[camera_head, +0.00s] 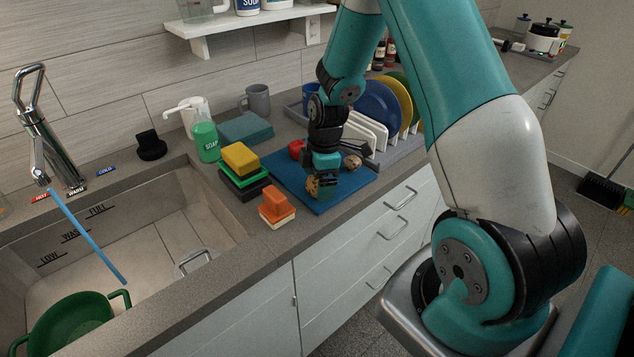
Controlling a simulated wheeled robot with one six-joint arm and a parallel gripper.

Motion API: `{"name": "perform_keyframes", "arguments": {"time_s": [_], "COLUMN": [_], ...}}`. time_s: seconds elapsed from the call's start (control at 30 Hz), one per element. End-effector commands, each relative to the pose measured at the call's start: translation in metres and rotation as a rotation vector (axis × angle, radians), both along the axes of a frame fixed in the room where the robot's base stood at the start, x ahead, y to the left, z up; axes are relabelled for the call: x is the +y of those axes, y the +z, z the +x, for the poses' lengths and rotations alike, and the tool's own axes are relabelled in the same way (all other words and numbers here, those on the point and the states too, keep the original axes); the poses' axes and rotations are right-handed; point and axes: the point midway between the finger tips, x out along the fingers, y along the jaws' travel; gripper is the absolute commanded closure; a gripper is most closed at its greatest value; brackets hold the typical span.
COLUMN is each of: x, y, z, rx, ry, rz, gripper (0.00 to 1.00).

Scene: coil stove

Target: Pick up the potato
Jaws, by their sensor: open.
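My gripper (325,184) is open and points down over the blue cutting board (330,202) on the counter. A small brown lump (311,186), which looks like a potato, lies on the board at the left side of the fingers and is partly covered by them. I cannot tell if the fingers touch it. A second, paler brown round thing (352,161) lies on the board behind and to the right of my gripper; which of the two is the potato is not certain at this size.
A red round thing (296,149) sits at the board's back left. Sponges (240,158) and an orange block (276,203) stand to the left. A dish rack with plates (375,108) is close behind. The sink (150,245) holds a green pot (72,326).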

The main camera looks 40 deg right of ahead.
Motion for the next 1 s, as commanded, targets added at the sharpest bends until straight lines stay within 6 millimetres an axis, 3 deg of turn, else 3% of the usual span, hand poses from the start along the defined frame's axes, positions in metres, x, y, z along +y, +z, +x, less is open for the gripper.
{"name": "perform_keyframes", "arguments": {"time_s": [0.13,0.37,0.47,0.6,1.0], "x": [0.002,0.002,0.002,0.002,0.002], "y": [-0.014,-0.016,-0.016,-0.016,-0.01], "z": [0.0,0.001,0.001,0.0,0.001], "rx": [0.002,-0.001,0.0,0.0,-0.003], "ry": [0.0,0.0,0.0,0.0,0.0], "rz": [0.001,0.0,0.0,0.0,-0.001], "gripper": [0.02,0.02,0.21,0.53,0.55]}}
